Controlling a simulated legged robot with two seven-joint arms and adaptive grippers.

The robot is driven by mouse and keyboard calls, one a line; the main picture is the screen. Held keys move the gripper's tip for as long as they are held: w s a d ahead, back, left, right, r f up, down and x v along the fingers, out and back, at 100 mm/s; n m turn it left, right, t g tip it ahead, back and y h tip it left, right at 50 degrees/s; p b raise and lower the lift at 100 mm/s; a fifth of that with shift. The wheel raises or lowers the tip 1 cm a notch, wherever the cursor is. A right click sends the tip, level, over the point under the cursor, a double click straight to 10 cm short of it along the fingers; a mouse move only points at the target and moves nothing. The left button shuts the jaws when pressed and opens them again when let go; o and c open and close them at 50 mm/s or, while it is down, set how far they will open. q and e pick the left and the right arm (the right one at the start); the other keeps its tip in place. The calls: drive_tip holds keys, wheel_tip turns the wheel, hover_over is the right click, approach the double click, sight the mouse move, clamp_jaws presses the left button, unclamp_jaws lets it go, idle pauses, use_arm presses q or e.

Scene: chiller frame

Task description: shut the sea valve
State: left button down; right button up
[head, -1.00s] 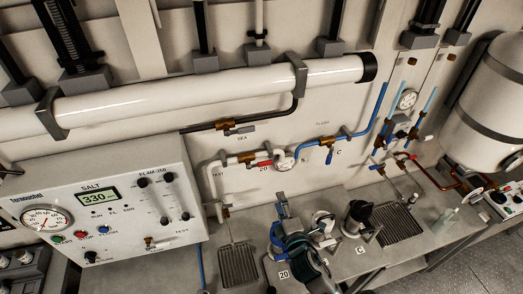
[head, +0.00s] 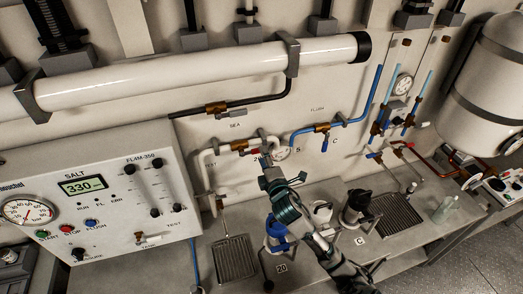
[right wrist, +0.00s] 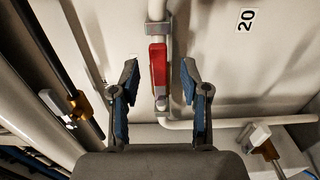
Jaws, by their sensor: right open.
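The sea valve (head: 216,108) is a brass body on the dark pipe above the label SEA. Its grey lever (head: 238,103) lies roughly along the pipe. In the right wrist view, the brass valve body (right wrist: 82,104) and its grey lever (right wrist: 56,101) are at the left, outside my fingers. My right gripper (head: 268,165) is open below and to the right of the sea valve. In the right wrist view, its blue-padded fingers (right wrist: 158,80) stand either side of a red lever (right wrist: 158,64) on a white pipe. My left gripper is not in view.
A large white pipe (head: 190,78) runs above the sea valve. A blue pipe with a blue-handled valve (head: 324,130) is to the right. The control box (head: 110,205) stands at the left. Below are a bench with a drain grate (head: 236,260) and a dark vessel (head: 358,207).

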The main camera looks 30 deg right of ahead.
sight(258, 152)
drive_tip(key=w, duration=0.3)
drive_tip(key=shift+a+r, duration=0.1)
drive_tip(key=shift+a, duration=0.05)
drive_tip(key=shift+w, duration=0.5)
drive_tip(key=shift+d, duration=0.6)
drive_tip(key=shift+c, duration=1.2)
drive_tip(key=shift+d+f, duration=0.15)
drive_tip(key=shift+f, duration=0.05)
drive_tip(key=c, duration=0.4)
clamp_jaws()
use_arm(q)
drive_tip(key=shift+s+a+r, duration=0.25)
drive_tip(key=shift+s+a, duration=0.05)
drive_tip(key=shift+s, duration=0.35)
use_arm(e)
drive_tip(key=shift+a, duration=0.2)
